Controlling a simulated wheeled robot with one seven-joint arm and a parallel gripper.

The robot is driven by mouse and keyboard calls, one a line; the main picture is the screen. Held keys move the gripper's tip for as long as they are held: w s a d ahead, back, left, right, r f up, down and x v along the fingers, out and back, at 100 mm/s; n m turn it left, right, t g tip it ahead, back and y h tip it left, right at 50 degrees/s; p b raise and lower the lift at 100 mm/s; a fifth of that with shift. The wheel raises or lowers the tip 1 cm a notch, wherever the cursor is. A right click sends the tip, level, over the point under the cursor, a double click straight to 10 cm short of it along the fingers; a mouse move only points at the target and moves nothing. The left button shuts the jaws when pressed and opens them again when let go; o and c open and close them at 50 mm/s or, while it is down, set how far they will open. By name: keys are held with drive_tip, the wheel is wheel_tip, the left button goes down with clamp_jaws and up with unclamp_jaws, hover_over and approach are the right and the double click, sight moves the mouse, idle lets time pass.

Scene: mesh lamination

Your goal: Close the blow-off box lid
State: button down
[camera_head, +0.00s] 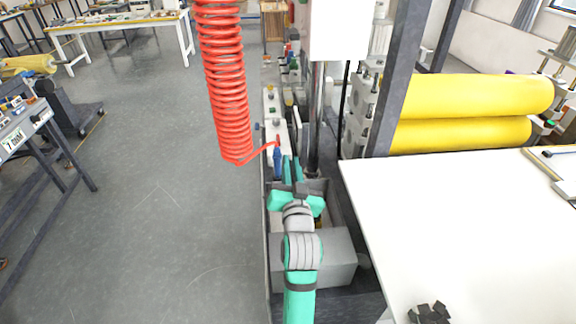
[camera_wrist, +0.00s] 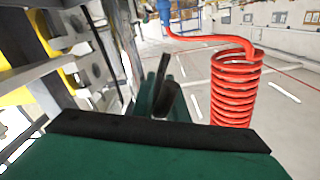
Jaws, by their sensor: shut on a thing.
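The blow-off box (camera_head: 266,240) is a dark grey box below my arm, beside the white table. A plain grey panel (camera_head: 340,262) lies at its near part; it looks like the lid, but my arm covers much of it and I cannot tell its angle. My gripper (camera_head: 291,166) is at the far end of the box, its green fingers pointing away. In the wrist view my gripper (camera_wrist: 162,92) is shut on a narrow dark piece (camera_wrist: 166,68). I cannot tell whether this piece belongs to the lid. The box interior is mostly hidden.
A red coiled hose (camera_head: 225,90) hangs left of my gripper, its blue end (camera_head: 277,160) close to the fingers. A grey post (camera_head: 392,80) and yellow rollers (camera_head: 465,115) stand to the right. The white table (camera_head: 450,220) borders the box.

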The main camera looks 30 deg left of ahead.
drive_tip(key=a+f, duration=0.2)
drive_tip(key=shift+s+f+g, duration=0.35)
drive_tip(key=shift+g, duration=0.05)
drive_tip(key=c, duration=1.8)
unclamp_jaws()
drive_tip(key=shift+d, duration=0.1)
drive_tip(key=shift+t, duration=0.4)
drive_tip(key=s+d, duration=0.2)
drive_tip(key=s, duration=0.1)
drive_tip(key=s+d+r, duration=0.1)
drive_tip(key=s+d, duration=0.1)
drive_tip(key=s+d+r, duration=0.1)
drive_tip(key=s+d, duration=0.2)
drive_tip(key=shift+s+d+r, duration=0.1)
drive_tip(key=shift+s+r, duration=0.1)
drive_tip(key=shift+s, duration=0.15)
